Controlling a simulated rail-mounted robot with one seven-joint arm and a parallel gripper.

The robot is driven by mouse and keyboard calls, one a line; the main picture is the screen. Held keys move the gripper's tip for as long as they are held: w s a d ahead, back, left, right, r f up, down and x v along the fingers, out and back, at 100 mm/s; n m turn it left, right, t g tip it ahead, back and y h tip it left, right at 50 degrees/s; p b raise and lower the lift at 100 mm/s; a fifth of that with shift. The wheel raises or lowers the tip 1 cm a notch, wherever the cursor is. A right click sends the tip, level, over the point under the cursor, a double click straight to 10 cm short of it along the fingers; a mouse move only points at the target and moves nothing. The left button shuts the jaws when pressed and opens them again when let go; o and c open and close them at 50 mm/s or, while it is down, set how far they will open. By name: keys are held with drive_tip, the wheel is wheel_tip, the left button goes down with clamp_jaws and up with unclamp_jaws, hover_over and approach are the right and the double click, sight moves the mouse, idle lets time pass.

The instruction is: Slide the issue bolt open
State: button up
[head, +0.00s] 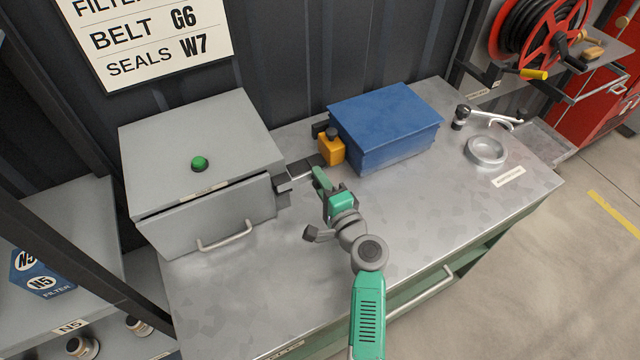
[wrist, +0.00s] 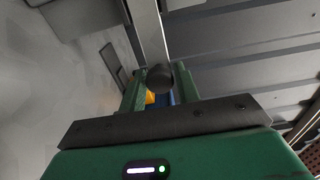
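The issue bolt is a grey bar (head: 305,167) at the right side of a grey metal cabinet (head: 205,150). In the wrist view a pale bar (wrist: 150,35) comes down from the top edge, with a round black knob (wrist: 160,77) near its end. My gripper (head: 320,178) is at the bolt, just in front of it. In the wrist view my gripper's two green fingers (wrist: 160,88) stand apart on either side of the knob. I cannot tell whether they press on it.
An orange block (head: 331,150) with a black knob sits beyond the bolt, against a blue box (head: 385,125). The cabinet has a green button (head: 199,163) and a front handle (head: 225,237). A metal dish (head: 486,150) lies at the bench's right. The bench front is clear.

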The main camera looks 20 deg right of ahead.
drive_tip(key=shift+o, duration=1.1)
drive_tip(key=shift+d, duration=0.15)
drive_tip(key=s+p, duration=0.1)
drive_tip(key=s, duration=0.6)
drive_tip(key=shift+s+d, duration=0.35)
drive_tip(key=shift+s, duration=0.05)
